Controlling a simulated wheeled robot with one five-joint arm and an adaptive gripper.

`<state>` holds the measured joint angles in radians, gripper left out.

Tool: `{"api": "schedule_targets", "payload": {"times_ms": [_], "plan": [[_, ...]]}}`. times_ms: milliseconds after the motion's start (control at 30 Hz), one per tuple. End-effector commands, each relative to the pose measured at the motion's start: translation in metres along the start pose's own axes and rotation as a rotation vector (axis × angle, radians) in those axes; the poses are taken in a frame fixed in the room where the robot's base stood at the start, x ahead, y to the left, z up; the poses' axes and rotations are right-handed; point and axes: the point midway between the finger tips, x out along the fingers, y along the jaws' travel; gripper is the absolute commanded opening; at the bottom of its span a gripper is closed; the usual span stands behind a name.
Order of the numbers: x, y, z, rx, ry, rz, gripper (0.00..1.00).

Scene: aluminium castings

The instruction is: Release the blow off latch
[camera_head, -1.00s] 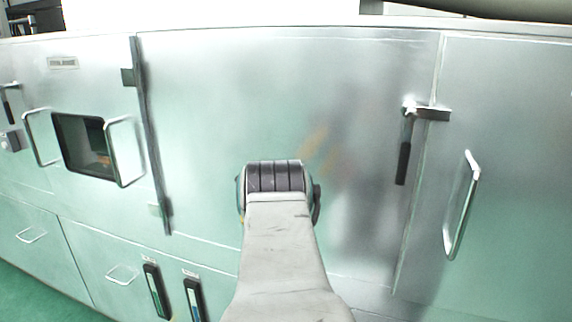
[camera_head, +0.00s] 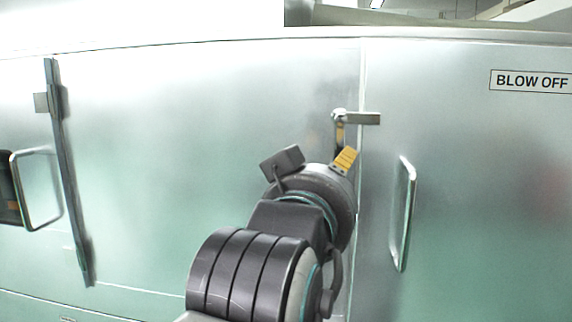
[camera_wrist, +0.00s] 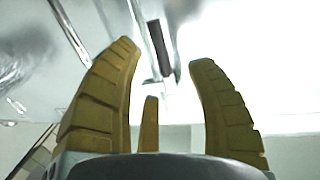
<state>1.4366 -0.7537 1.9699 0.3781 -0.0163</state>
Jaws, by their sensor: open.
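The blow off latch (camera_head: 362,118) is a metal bar with a round pivot across the seam between two silver panels. Its lever hangs below the pivot and is mostly hidden behind my gripper in the head view. My gripper (camera_head: 341,148) is raised just in front of this lever, with a yellow finger showing beside it. In the wrist view, my gripper (camera_wrist: 165,57) has its yellow fingers spread wide and empty. The dark lever grip (camera_wrist: 160,48) shows beyond and between the fingertips. I cannot tell whether anything touches it.
A "BLOW OFF" label (camera_head: 531,81) is on the right panel. A metal pull handle (camera_head: 404,213) stands out from that panel, right of my gripper. Another pull handle (camera_head: 37,188) and a dark hinge strip (camera_head: 68,170) are at the left. The panel between is bare.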

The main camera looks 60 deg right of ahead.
Motion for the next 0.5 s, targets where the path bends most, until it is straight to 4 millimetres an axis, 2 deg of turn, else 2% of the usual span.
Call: {"api": "schedule_targets", "payload": {"times_ms": [167, 500], "plan": [[0.004, 0.002, -0.004, 0.018, 0.022, 0.007, 0.51], [0.044, 0.002, -0.004, 0.017, 0.022, 0.006, 0.51]]}}
